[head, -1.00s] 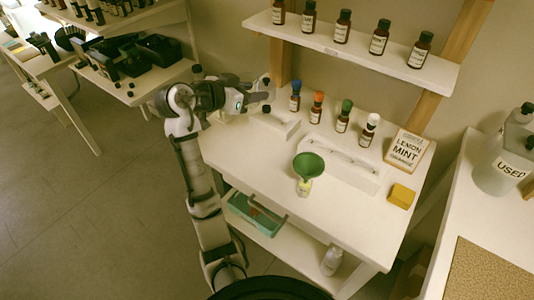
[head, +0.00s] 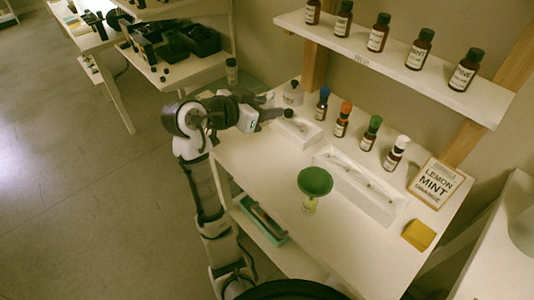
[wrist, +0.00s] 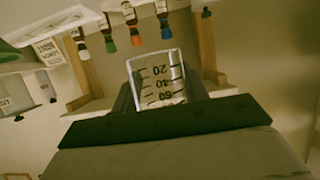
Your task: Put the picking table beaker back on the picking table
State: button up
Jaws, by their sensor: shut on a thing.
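My gripper (head: 278,113) is at the left end of the white table, over or beside its back left corner. In the wrist view it is shut on a clear beaker (wrist: 158,78), whose dark marks 20, 40 and 60 appear upside down between the fingers. The beaker is hard to make out in the head view. The white table (head: 268,165) carries a green funnel (head: 315,181) over a small bottle. I cannot tell whether the beaker touches the table.
Bottles with blue (head: 323,101), orange, green and white caps stand behind a long white tray (head: 345,197). A clear vessel (head: 292,94) stands near my gripper. A sign (head: 436,184) and yellow block (head: 418,235) are at right. A bottle shelf (head: 400,70) hangs above.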

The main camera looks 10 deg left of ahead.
aim_at(265, 161)
notch_tip(265, 161, down, 16)
jog(key=shift+r+p, duration=0.1)
jog(key=shift+p, duration=0.8)
jog(key=shift+f, duration=0.2)
jog(key=o, duration=1)
jog(key=shift+r, duration=0.15)
jog(key=b+v, duration=0.2)
jog(key=v, duration=1)
